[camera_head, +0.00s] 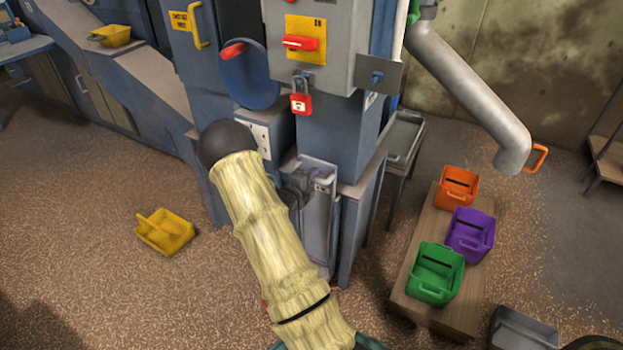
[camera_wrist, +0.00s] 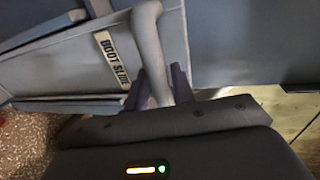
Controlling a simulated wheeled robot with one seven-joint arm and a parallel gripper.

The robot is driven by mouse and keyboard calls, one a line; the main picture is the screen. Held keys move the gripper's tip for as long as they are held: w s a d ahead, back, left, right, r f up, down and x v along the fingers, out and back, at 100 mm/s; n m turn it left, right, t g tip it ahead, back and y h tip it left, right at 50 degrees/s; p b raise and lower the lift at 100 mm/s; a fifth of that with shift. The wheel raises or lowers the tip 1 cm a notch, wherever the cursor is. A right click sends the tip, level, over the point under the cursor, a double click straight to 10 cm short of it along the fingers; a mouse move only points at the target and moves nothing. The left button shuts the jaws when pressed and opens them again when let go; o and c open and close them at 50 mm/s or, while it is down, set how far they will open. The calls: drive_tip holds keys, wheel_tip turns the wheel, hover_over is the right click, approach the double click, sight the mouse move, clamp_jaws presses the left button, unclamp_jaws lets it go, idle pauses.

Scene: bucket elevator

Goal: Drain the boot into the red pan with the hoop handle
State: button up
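The grey boot slide (camera_wrist: 60,65), with a "BOOT SLIDE" label, fills the upper left of the wrist view. Its thick grey handle (camera_wrist: 149,40) runs down between the fingers of my gripper (camera_wrist: 158,92), which look closed against both sides of it. In the head view the boot front (camera_head: 318,225) is at the foot of the blue elevator casing, partly behind my sleeved arm. My gripper is mostly hidden there. The red pan with the hoop handle is not clearly visible; only a small red speck shows beside my arm, and another at the wrist view's left edge.
A wooden bench (camera_head: 412,262) at the right bears orange (camera_head: 459,186), purple (camera_head: 470,234) and green (camera_head: 436,273) bins. A yellow scoop (camera_head: 165,232) lies on the gritty floor at left. A red padlock (camera_head: 301,103) hangs on the casing. Left floor is mostly clear.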

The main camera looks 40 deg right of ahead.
clamp_jaws()
drive_tip(key=b, duration=0.7)
approach(318, 190)
drive_tip(key=x, duration=0.4)
drive_tip(key=shift+w+d+f, duration=0.1)
drive_tip(key=shift+w+d, duration=0.05)
drive_tip(key=shift+d, duration=0.2)
drive_tip(key=shift+o, duration=2)
unclamp_jaws()
drive_tip(key=shift+f, duration=0.1)
drive_tip(key=shift+d, duration=0.1)
